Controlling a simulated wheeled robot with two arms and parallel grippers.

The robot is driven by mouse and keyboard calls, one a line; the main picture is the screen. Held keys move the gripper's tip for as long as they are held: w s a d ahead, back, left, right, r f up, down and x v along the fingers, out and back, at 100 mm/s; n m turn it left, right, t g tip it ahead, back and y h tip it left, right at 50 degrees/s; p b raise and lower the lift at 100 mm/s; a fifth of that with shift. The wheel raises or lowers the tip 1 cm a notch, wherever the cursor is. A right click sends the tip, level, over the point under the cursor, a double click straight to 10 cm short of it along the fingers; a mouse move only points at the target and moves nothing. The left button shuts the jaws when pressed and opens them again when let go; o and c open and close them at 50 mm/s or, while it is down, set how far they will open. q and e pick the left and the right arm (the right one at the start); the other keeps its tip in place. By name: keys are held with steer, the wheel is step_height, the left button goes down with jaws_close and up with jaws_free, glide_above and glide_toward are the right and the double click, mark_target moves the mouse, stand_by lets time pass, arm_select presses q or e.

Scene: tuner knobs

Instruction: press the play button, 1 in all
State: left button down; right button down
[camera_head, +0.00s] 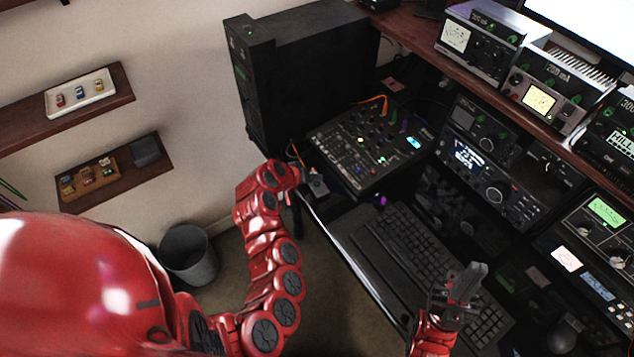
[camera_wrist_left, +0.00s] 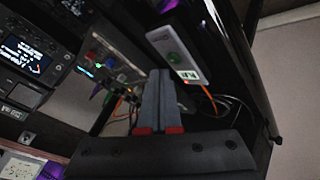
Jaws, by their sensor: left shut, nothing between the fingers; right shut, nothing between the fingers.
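In the left wrist view a grey panel (camera_wrist_left: 172,48) carries a round green mark and a small lit label (camera_wrist_left: 187,75). The label is too blurred to read, and I cannot tell whether this is the play button. My left gripper (camera_wrist_left: 160,74) is shut and empty, with its fingers pointing up the picture and their tips just below and left of the panel. In the head view the left gripper is mostly hidden at the end of its red arm, beside the mixer (camera_head: 350,155). My right gripper (camera_head: 472,277) is shut and empty over the keyboard (camera_head: 395,245).
A black tower (camera_head: 300,60) stands behind the mixer. Radios (camera_head: 483,172) and meters (camera_head: 480,45) fill the right side. An orange cable (camera_wrist_left: 207,100) hangs near the left fingers. A waste bin (camera_head: 188,255) and wall shelves (camera_head: 120,190) are at left.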

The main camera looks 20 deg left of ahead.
arm_select(q)
steer(key=shift+r+p, duration=1.2)
steer(key=shift+r, duration=1.3)
